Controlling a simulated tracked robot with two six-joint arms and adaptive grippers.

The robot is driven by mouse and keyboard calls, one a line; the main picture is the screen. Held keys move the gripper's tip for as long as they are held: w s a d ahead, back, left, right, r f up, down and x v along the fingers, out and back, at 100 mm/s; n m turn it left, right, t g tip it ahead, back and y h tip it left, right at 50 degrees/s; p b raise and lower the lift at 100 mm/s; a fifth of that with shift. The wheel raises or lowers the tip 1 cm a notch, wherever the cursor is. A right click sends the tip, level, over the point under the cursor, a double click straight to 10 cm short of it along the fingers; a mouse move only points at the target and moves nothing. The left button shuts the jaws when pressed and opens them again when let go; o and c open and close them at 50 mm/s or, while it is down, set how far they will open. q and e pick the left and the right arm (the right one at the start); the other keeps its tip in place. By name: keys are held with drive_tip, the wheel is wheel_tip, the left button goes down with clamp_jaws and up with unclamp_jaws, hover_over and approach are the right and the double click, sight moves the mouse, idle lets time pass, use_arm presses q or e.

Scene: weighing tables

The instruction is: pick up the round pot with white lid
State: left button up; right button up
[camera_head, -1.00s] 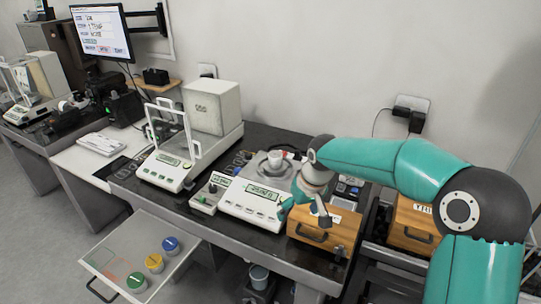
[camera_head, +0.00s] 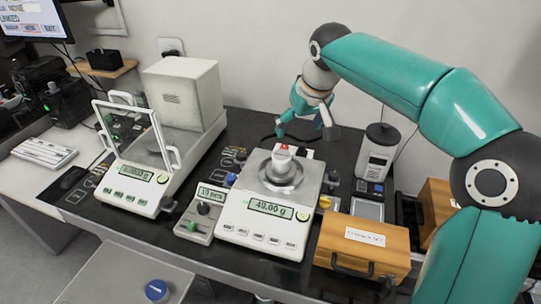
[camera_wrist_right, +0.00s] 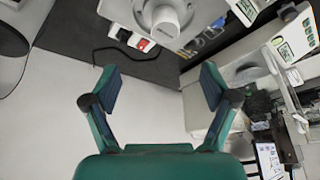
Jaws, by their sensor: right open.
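My right gripper (camera_head: 304,122) is beyond the balance, above the back of the table, apart from the pot. Its two fingers stand wide apart and empty in the right wrist view (camera_wrist_right: 160,85). My left gripper is not in view.
A balance with a glass draft shield (camera_head: 140,170) stands to the left. A wooden drawer box (camera_head: 362,240) sits front right. A grey-white device with a dark top (camera_head: 378,152) stands at the right. A white strip with a red part (camera_wrist_right: 140,42) lies behind the balance.

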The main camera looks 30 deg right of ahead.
sight(282, 156)
drive_tip(key=x, duration=1.1)
drive_tip(key=shift+w+a+f, duration=0.1)
drive_tip(key=shift+w+f, duration=0.2)
drive_tip(key=shift+w, duration=0.05)
drive_tip(key=shift+p+x, duration=0.5)
drive_tip(key=shift+x, duration=2.05)
drive_tip(key=shift+w+a+r, duration=0.1)
drive_tip(key=shift+a, duration=0.15)
drive_tip(key=c, duration=1.3)
drive_tip(key=shift+o, duration=0.2)
